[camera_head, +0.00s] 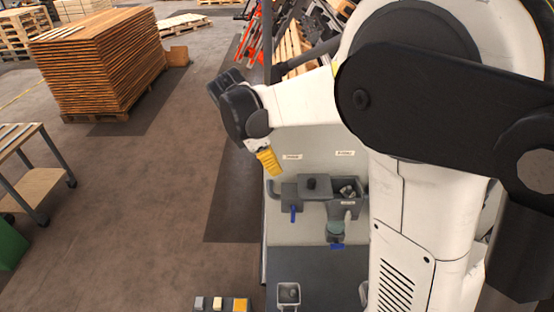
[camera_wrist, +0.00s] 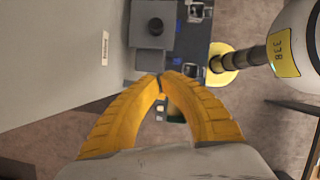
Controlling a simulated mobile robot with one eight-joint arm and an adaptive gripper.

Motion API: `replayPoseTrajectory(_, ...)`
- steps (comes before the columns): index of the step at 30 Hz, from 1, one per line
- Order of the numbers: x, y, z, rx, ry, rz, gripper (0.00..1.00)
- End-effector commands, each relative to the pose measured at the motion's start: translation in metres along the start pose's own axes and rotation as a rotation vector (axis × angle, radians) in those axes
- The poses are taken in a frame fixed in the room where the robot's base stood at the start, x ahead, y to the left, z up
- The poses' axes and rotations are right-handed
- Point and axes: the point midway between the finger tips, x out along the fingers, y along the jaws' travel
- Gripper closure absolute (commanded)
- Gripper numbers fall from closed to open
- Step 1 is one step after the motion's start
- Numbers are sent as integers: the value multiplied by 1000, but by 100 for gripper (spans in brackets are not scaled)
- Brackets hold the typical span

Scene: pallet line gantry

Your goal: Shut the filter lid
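A flat grey square plate with a dark round knob, which looks like the filter lid (camera_head: 322,194), is at the middle of the grey workstation in the head view. It also shows as a grey square with a dark knob (camera_wrist: 146,37) at the top of the wrist view. I cannot tell whether it is hinged or fully seated. My gripper (camera_head: 270,167) is above and to the left of the lid in the head view, with yellow fingers pointing down. In the wrist view, the fingertips (camera_wrist: 160,82) nearly meet just below the lid's picture area, with nothing visible between them.
A dark open bin (camera_head: 346,207) with small grey pieces sits right of the lid. A pale panel (camera_head: 318,145) rises behind. Open floor (camera_head: 160,190) lies left.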

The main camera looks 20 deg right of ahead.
Motion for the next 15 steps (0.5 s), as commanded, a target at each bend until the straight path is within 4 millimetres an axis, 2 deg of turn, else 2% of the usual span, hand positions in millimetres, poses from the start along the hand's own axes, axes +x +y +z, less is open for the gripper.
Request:
replayPoseTrajectory(11,79,0,1,3,1,0,100)
replayPoseTrajectory(15,84,0,24,5,1,0,100)
